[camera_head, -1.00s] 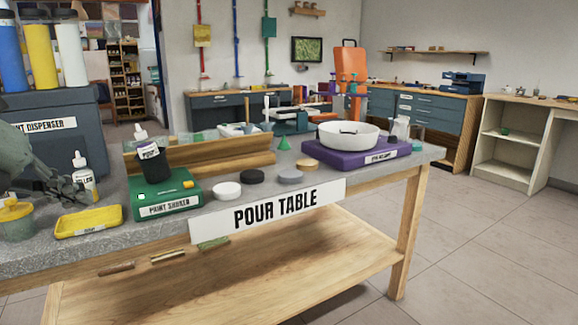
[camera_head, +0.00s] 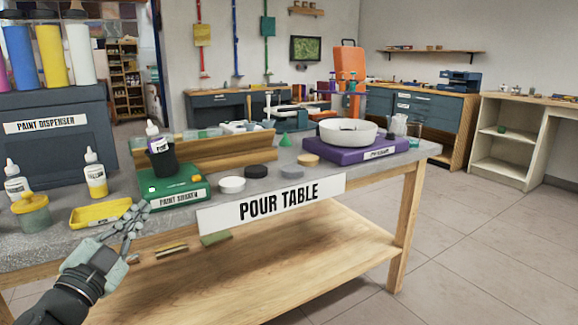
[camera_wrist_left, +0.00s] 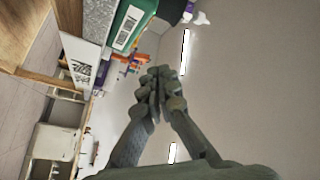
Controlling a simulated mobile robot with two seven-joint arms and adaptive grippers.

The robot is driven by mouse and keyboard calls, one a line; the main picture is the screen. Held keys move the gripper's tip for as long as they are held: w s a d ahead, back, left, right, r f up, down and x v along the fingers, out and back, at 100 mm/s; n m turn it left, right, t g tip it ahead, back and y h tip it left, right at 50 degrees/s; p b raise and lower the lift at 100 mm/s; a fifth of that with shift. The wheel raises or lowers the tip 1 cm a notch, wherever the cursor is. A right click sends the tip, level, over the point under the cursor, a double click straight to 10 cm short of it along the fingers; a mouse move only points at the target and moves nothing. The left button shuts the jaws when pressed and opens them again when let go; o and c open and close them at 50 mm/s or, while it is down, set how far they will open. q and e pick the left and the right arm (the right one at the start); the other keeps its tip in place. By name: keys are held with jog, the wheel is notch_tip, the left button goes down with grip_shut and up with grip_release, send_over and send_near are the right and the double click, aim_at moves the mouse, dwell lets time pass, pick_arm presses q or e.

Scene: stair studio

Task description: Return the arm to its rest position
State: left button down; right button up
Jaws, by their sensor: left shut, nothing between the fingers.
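My left gripper (camera_head: 134,213) is in the lower left of the head view, in front of the pour table's front edge, by the yellow tray. Its fingers are closed together with nothing between them. In the left wrist view the gripper (camera_wrist_left: 155,80) shows its fingertips meeting against a plain wall and ceiling. My left arm comes in from the bottom left corner. My right gripper is not in view.
The pour table (camera_head: 100,218) holds a yellow tray (camera_head: 98,214), a green paint shaker (camera_head: 178,188) with a dark cup on it, several round lids, and a white bowl (camera_head: 347,132) on a purple base (camera_head: 385,152). Floor at the right (camera_head: 470,250) is clear.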

pick_arm(q)
jog(key=s+a+f+n+g+y, duration=0.2)
jog(key=f+n+g, duration=0.1)
jog(key=f, duration=0.5)
jog(key=s+a+f+n+g+y, duration=0.2)
jog(key=s+f+y, duration=0.1)
jog(key=f, duration=0.6)
jog(key=s+a+f+n+g+y, duration=0.2)
jog(key=f+n+g, duration=0.1)
jog(key=f, duration=0.5)
jog(key=s+d+f+n+g+h, duration=0.1)
jog(key=s+d+f+g, duration=0.3)
jog(key=s+f, duration=0.6)
jog(key=s+d+f+n+g+h, duration=0.1)
jog(key=s+d+f+g, duration=0.2)
jog(key=s+f, duration=0.6)
jog(key=s+g, duration=0.2)
jog(key=shift+s+d+f, duration=0.35)
jog(key=shift+s+f, duration=0.05)
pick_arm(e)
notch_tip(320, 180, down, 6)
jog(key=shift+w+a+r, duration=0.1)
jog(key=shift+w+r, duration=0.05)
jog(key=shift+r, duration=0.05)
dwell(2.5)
